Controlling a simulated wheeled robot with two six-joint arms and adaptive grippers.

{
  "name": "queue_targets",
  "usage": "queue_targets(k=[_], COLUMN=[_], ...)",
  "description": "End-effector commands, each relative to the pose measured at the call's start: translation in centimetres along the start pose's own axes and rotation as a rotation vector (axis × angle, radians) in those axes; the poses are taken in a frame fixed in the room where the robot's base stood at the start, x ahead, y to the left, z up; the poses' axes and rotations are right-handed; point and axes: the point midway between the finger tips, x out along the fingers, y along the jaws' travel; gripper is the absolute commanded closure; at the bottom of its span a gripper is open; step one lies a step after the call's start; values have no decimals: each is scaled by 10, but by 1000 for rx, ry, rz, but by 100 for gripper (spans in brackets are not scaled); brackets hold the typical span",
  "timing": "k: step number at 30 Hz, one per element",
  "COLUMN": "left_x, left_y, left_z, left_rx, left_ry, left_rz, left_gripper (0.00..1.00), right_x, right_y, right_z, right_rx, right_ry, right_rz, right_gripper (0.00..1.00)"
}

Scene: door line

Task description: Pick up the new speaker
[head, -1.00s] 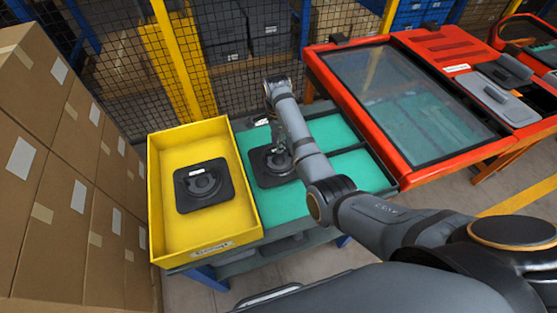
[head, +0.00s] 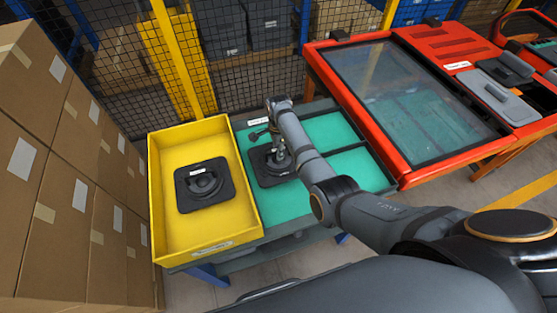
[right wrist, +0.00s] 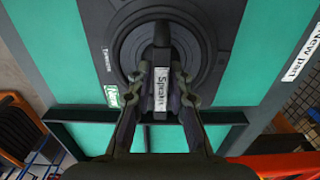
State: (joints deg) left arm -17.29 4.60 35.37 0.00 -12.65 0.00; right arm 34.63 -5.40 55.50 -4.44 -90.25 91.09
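A dark square speaker (head: 267,174) with a round middle lies on the green-topped table (head: 322,132). My right gripper (head: 281,157) is over it, pointing down, and partly hides it. In the right wrist view, its two fingers (right wrist: 161,75) stand on either side of the raised bar of this speaker (right wrist: 126,38), which carries a "Speaker" label. The fingers are very close to the bar; I cannot tell if they press on it. A "New part" label (right wrist: 303,55) is on the table there. A similar speaker (head: 203,186) lies in the yellow tray (head: 180,240). My left gripper is out of view.
A red-framed glass-topped unit (head: 400,100) stands close to the right of the table. Stacked cardboard boxes (head: 60,190) line the left side. A mesh fence with a yellow post (head: 178,55) is behind. The green surface right of the speaker is clear.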

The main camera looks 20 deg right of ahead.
Motion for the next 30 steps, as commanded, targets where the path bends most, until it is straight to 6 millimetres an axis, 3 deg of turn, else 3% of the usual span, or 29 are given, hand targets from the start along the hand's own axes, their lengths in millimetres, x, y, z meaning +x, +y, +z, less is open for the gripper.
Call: queue_targets(k=[3, 21, 25, 30], left_x=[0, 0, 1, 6], left_y=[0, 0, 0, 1], left_z=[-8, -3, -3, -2], left_rx=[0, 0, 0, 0], left_ry=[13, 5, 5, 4], left_rz=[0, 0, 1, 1], left_gripper=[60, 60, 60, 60], right_x=[0, -4, -20, -56], right_y=[0, -2, -3, -2], right_z=[0, 0, 0, 0], right_rx=[0, 0, 0, 0], right_ry=[0, 0, -1, -1], right_rz=[0, -4, -8, -9], right_gripper=[100, 100, 100, 100])
